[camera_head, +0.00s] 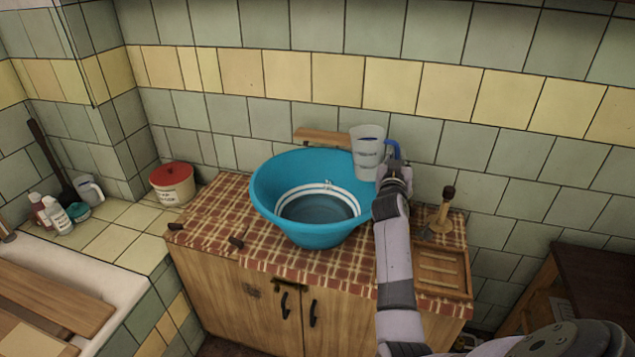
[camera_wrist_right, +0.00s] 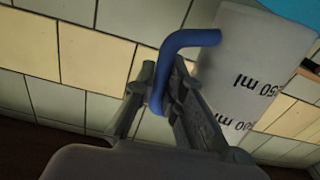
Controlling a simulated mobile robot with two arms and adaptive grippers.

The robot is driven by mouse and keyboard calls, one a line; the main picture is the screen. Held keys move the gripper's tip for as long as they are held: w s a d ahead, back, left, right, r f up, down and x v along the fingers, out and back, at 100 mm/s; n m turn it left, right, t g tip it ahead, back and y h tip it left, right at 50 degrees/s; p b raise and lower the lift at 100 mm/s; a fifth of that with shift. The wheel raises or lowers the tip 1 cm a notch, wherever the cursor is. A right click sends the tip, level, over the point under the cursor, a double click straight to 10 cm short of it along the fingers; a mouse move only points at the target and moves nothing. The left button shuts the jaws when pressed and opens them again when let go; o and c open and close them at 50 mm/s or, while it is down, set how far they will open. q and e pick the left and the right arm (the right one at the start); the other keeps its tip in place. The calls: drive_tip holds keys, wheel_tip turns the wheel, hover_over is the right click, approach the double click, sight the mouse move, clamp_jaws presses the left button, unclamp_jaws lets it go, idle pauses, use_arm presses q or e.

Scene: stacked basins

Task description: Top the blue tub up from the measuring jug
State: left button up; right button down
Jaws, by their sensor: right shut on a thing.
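The blue tub (camera_head: 275,190) stands on the checked cloth of the cabinet top, with a white-ringed thing and dark contents visible inside. The measuring jug (camera_head: 367,160), greyish and translucent with a blue handle (camera_head: 394,150), is at the tub's right rear rim, nearly upright in the head view. My right gripper (camera_head: 398,174) is shut on the jug's handle. In the right wrist view the blue handle (camera_wrist_right: 160,75) passes between the fingers (camera_wrist_right: 158,95), and the jug wall (camera_wrist_right: 240,70) shows "50 ml" markings. The jug's contents are hard to tell. My left gripper is not in view.
A wooden tray (camera_head: 442,270) and an upright wooden-handled brush (camera_head: 440,212) are right of the tub. A red-lidded pot (camera_head: 172,184), several bottles and another jug (camera_head: 88,188) stand on the left ledge. A tiled wall closes off the back.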

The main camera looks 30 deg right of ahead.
sight(368, 151)
drive_tip(key=n, duration=0.1)
drive_tip(key=w+a+n+b, duration=0.1)
drive_tip(key=n, duration=0.1)
drive_tip(key=a+n+t+b, duration=0.1)
drive_tip(key=shift+w+a+r+n+h, duration=0.1)
drive_tip(key=shift+w+a+n+h, duration=0.2)
drive_tip(key=shift+w+h, duration=0.1)
drive_tip(key=shift+s, duration=0.1)
drive_tip(key=shift+a, duration=0.15)
drive_tip(key=shift+w+a+r+n+t, duration=0.25)
drive_tip(key=shift+w+a+n, duration=0.35)
drive_tip(key=shift+n, duration=0.4)
drive_tip(key=shift+w+a+r+n+t, duration=0.1)
drive_tip(key=shift+a+n+t, duration=0.15)
drive_tip(key=shift+n, duration=0.25)
idle(0.5)
drive_tip(key=shift+w+a+r+n+t, duration=0.15)
drive_tip(key=shift+a+n+t, duration=0.1)
drive_tip(key=shift+n, duration=0.35)
drive_tip(key=shift+w+a+n+t, duration=0.15)
drive_tip(key=shift+a+n, duration=0.05)
drive_tip(key=shift+n, duration=0.4)
idle(0.5)
drive_tip(key=shift+w+a+n+t+p, duration=0.2)
drive_tip(key=shift+a+n+t+p, duration=0.1)
drive_tip(key=shift+n, duration=0.35)
drive_tip(key=shift+w+a+n+t+p, duration=0.15)
drive_tip(key=shift+a+n+t, duration=0.15)
drive_tip(key=shift+n, duration=0.35)
idle(1.0)
